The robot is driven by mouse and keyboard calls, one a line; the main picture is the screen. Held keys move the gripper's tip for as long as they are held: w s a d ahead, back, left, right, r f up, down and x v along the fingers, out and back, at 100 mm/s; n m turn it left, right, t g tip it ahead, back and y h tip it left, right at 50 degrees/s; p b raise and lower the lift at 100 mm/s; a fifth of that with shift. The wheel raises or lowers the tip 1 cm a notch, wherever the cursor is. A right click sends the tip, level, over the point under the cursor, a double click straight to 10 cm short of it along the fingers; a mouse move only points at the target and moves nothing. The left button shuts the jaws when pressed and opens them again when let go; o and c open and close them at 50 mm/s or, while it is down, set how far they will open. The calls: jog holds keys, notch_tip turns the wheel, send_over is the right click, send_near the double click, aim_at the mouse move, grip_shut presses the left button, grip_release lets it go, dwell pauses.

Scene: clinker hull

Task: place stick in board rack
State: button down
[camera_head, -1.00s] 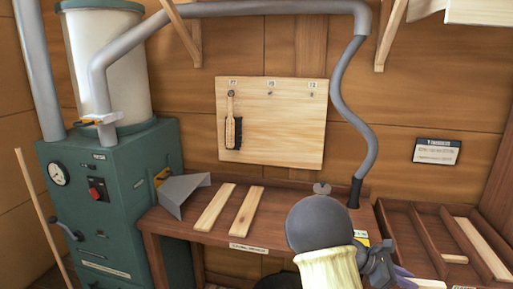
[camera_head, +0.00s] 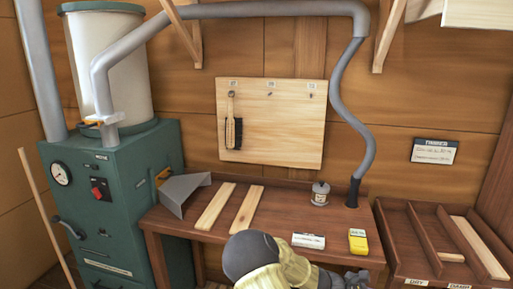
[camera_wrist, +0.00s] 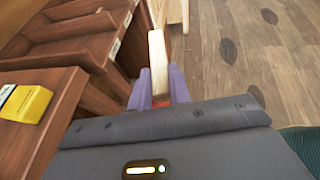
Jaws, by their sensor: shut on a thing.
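In the wrist view my gripper (camera_wrist: 159,92) has purple fingers closed on a pale wooden stick (camera_wrist: 157,58), which points away from the palm. The stick's lower end is hidden between the fingers. In the head view my arm is low at the bottom edge, and the stick cannot be made out there. The board rack (camera_head: 412,237) is a brown divided tray at the right, with labels on its front. Pale boards lie in its compartments, a short one and a long one. In the wrist view the rack (camera_wrist: 72,30) is at upper left, apart from the stick.
The workbench (camera_head: 285,205) holds two pale slats, a small grey jar (camera_head: 320,194), a white card (camera_head: 309,240) and a yellow block (camera_head: 358,240). A green machine (camera_head: 115,190) stands left. In the wrist view open floor (camera_wrist: 240,50) lies right of the stick.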

jog(key=w+a+f+n+t+y+p, duration=0.1)
jog(key=w+a+f+n+t+p, duration=0.15)
jog(key=a+f+n+t, duration=0.6)
jog(key=w+a+r+n+t+y+p, duration=0.1)
jog(key=a+r+n+t+y+p, duration=0.3)
jog(key=a+n+y, duration=0.5)
jog(key=a+t+y+p, duration=0.1)
jog(key=a+y, duration=0.1)
jog(key=y, duration=0.1)
jog(key=shift+r+n+p, duration=0.15)
jog(key=shift+n+p, duration=0.2)
jog(key=shift+w, duration=0.1)
jog(key=s+f, duration=0.4)
jog(key=f, duration=0.1)
jog(key=shift+s+f, duration=0.2)
jog(key=shift+f, duration=0.05)
dwell(0.7)
dwell(1.0)
